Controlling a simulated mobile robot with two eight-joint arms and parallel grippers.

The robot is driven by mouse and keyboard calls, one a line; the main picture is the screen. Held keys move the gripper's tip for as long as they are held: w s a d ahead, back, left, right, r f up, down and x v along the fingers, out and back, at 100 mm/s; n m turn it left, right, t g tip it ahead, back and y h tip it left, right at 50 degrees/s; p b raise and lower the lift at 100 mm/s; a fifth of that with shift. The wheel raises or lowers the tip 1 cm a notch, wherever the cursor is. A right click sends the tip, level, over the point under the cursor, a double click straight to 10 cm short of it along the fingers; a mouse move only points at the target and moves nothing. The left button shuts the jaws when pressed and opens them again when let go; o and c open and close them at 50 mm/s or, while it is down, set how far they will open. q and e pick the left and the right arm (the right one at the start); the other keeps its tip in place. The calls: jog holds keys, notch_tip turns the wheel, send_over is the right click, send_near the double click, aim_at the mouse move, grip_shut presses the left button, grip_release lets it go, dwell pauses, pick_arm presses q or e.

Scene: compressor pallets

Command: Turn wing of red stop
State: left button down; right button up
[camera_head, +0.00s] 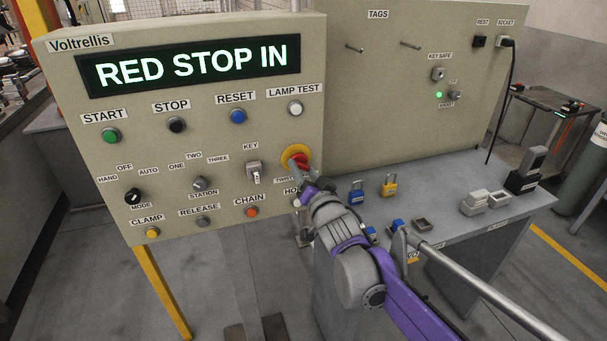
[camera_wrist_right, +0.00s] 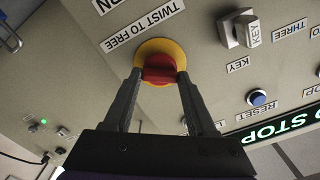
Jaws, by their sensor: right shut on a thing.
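The red stop (camera_head: 300,160) is a red winged knob on a yellow round base (camera_head: 287,152), at the lower right of the control panel. It also shows in the right wrist view (camera_wrist_right: 159,68), below a label reading "TWIST TO FREE". My right gripper (camera_head: 304,172) reaches up to it from below right. In the right wrist view its two dark fingers (camera_wrist_right: 158,80) stand one on each side of the red wing and are shut on it. The panel display (camera_head: 192,66) reads "RED STOP IN". My left gripper is not in view.
The key switch (camera_head: 254,172) sits just left of the red stop, with the chain button (camera_head: 251,212) below. A grey bench (camera_head: 440,185) on the right carries a blue padlock (camera_head: 356,193), a yellow padlock (camera_head: 389,185) and small boxes. A tag board (camera_head: 400,100) stands behind it.

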jog(key=shift+m, duration=0.4)
jog(key=o, duration=1.4)
jog(key=shift+s, duration=0.1)
jog(key=v, duration=1)
jog(key=shift+s+d, duration=0.1)
jog(key=shift+s, duration=0.15)
